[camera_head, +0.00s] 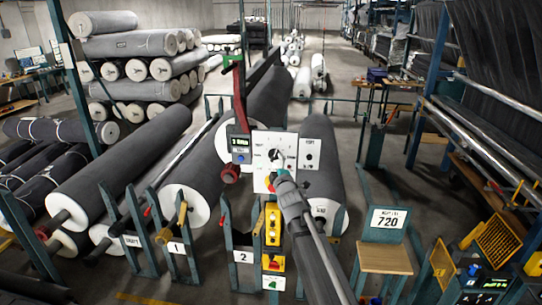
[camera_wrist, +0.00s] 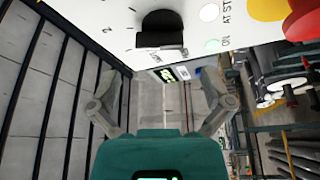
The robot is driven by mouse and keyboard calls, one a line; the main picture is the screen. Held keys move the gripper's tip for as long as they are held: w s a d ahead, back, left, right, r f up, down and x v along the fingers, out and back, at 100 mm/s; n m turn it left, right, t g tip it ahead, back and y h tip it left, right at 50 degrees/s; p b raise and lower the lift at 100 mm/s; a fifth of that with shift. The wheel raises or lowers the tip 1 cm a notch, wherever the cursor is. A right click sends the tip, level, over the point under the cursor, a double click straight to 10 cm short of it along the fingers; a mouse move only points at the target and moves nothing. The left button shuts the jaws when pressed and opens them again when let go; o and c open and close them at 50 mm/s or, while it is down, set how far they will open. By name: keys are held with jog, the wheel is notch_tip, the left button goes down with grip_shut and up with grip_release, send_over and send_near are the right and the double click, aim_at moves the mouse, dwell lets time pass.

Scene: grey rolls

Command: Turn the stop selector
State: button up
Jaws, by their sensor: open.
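The stop selector is a black knob (camera_wrist: 160,30) on a white panel with printed marks around it. In the head view it shows as a small dark knob (camera_head: 275,155) on the white panel (camera_head: 262,140). My gripper (camera_wrist: 160,88) is open and empty in the wrist view, its two fingers apart below the knob, with no visible contact. In the head view my gripper (camera_head: 281,178) is at the panel's lower edge, and its fingers are hard to make out. A red button (camera_wrist: 303,20) with yellow beside it lies right of the knob.
A control box with a green display (camera_head: 240,142) and a red knob (camera_head: 230,173) sits left of the panel. A yellow box (camera_head: 272,223) hangs below. Large grey rolls (camera_head: 120,170) lie left and behind.

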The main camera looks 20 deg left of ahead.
aim_at(273, 157)
jog(key=shift+p+x, duration=0.3)
jog(key=shift+x, duration=2.3)
